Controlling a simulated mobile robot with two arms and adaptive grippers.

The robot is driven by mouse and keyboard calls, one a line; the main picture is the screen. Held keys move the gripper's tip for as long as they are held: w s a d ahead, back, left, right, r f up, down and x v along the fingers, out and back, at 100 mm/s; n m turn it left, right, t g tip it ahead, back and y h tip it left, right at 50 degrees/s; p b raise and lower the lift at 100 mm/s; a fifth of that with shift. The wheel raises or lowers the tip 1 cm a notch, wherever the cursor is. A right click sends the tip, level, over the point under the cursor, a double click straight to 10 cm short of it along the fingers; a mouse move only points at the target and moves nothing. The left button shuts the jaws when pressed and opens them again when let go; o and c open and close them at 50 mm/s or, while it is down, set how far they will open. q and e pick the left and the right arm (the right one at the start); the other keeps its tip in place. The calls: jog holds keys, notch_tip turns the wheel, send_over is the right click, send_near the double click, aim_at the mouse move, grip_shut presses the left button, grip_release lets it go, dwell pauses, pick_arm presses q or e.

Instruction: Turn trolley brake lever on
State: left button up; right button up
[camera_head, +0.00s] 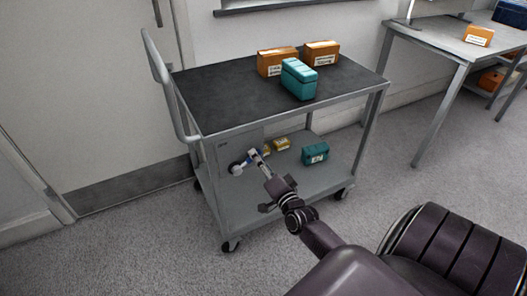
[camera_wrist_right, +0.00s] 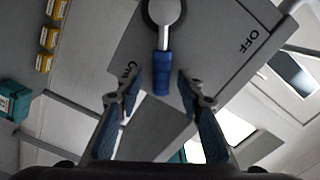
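The grey trolley (camera_head: 222,125) stands by the wall, with a dark top and a panel at its left end. The brake lever (camera_head: 237,168) is on that panel. In the right wrist view the lever has a round pivot and a blue grip (camera_wrist_right: 161,75). An OFF label (camera_wrist_right: 249,41) is at the upper right of the panel, and another label at the left is partly hidden by a finger. My right gripper (camera_head: 255,158) is open at the panel, its fingers on either side of the blue grip's end with gaps. My left gripper is out of view.
Two orange boxes (camera_head: 277,62) and a teal case (camera_head: 299,79) sit on the trolley top. Another teal case (camera_head: 315,153) and small yellow boxes (camera_head: 281,144) are on the lower shelf. A table (camera_head: 447,46) stands at right. Floor in front is clear.

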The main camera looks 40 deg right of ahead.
jog(key=v, duration=1.1)
jog(key=shift+s+a, duration=0.2)
jog(key=shift+s, duration=0.2)
